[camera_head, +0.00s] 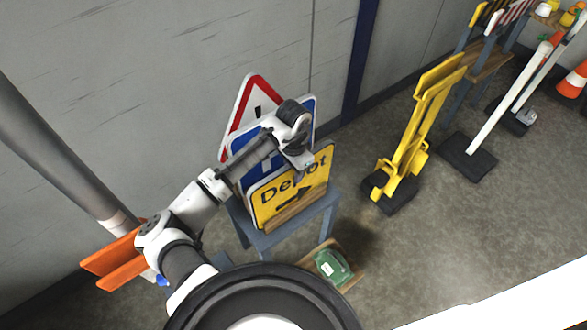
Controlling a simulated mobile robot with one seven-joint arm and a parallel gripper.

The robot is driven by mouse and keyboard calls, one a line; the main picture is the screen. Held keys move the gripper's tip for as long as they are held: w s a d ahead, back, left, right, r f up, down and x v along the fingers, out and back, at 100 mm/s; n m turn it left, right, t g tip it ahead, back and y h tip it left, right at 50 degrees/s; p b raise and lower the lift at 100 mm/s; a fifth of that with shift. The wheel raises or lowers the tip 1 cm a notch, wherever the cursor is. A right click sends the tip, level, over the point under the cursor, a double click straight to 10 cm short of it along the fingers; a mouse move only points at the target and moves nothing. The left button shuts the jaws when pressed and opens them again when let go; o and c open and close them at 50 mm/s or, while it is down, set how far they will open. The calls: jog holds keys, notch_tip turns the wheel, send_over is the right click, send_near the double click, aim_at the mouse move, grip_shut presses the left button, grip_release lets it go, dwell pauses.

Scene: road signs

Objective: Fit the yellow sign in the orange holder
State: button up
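The yellow sign (292,190) reads "Depot" with a black arrow. It leans upright in front of a blue sign and a red-bordered triangular sign on a small blue-grey table. My gripper (303,163) is at the sign's top edge, pointing down. Its fingertips are too small and partly hidden to tell whether they are open or touch the sign. The orange holder (115,262) shows two parallel orange bars at the lower left, beside the foot of a grey pole. My arm hides part of its right end.
The table (262,240) has a wooden ledge. A green object (331,266) lies on a board below it. A yellow stand (410,150) is to the right, then a white post (507,100) on a black base. The grey pole (55,150) rises at left. Floor between table and yellow stand is clear.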

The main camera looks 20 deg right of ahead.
jog(key=shift+o, duration=0.3)
jog(key=shift+r+b, duration=0.25)
jog(key=shift+b, duration=0.15)
notch_tip(320, 180, up, 13)
jog(key=b, duration=0.2)
jog(key=shift+s+d+r, duration=0.2)
jog(key=shift+s+d, duration=0.05)
